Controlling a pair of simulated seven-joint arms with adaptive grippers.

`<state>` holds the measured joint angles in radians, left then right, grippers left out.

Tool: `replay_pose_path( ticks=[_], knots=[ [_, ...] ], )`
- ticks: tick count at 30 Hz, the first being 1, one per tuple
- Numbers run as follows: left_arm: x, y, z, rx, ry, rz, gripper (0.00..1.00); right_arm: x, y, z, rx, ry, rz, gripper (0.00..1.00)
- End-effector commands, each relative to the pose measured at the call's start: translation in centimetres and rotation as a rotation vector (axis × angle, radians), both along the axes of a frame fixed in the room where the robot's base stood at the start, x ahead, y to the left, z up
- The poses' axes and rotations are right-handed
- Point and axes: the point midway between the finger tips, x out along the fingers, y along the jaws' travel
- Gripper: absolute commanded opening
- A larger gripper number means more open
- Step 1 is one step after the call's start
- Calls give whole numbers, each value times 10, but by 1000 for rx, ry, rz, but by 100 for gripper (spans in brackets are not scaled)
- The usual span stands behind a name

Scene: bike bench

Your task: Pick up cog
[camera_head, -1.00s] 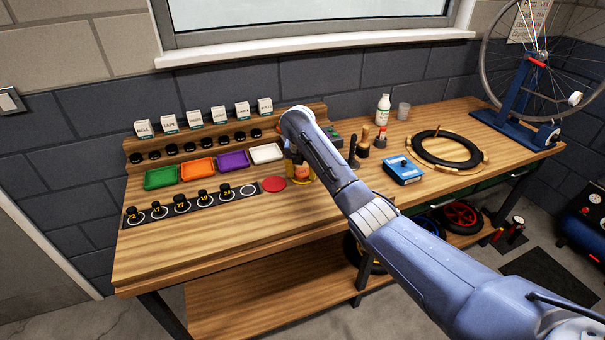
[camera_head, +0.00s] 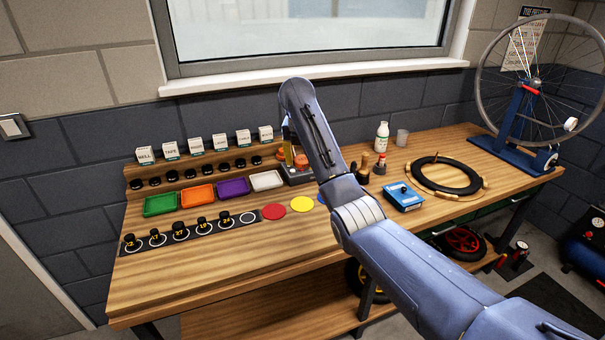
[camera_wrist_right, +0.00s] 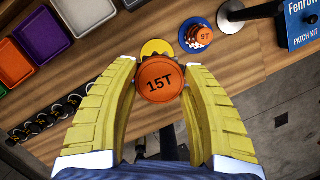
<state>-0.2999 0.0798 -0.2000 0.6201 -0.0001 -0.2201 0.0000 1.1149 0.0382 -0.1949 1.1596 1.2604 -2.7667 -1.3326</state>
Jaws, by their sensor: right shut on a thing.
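The orange-topped cog marked 15T (camera_wrist_right: 160,80) sits between the two yellow fingers of my right gripper (camera_wrist_right: 161,88) in the right wrist view. The right gripper is shut on it. In the head view the right gripper (camera_head: 290,150) is raised above the bench near the back shelf, partly hidden by my arm. In the right wrist view, a smaller orange cog marked 9T (camera_wrist_right: 204,36) stands on a blue disc (camera_wrist_right: 188,46), beyond the right finger. Part of a yellow disc (camera_wrist_right: 153,46) shows behind the held cog. My left gripper is not in view.
Red (camera_head: 273,211) and yellow (camera_head: 301,204) discs lie on the bench (camera_head: 215,262). A row of black numbered cogs (camera_head: 180,231) and coloured trays (camera_head: 198,194) are to the left. A blue patch kit box (camera_head: 403,197) and a tyre (camera_head: 446,175) are to the right.

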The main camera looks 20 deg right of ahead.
Motion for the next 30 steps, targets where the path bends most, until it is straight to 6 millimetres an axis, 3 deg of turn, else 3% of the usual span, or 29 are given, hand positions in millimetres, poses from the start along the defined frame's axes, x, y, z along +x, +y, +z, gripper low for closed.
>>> replay_pose_path(
  ticks=[3,23,30],
  knots=[
    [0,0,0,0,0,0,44,0,0,13,0,-3,1,17],
    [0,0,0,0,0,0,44,1,-1,39,0,-2,1,17],
    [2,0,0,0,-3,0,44,2,-27,61,-1,7,-1,17]
  ],
)
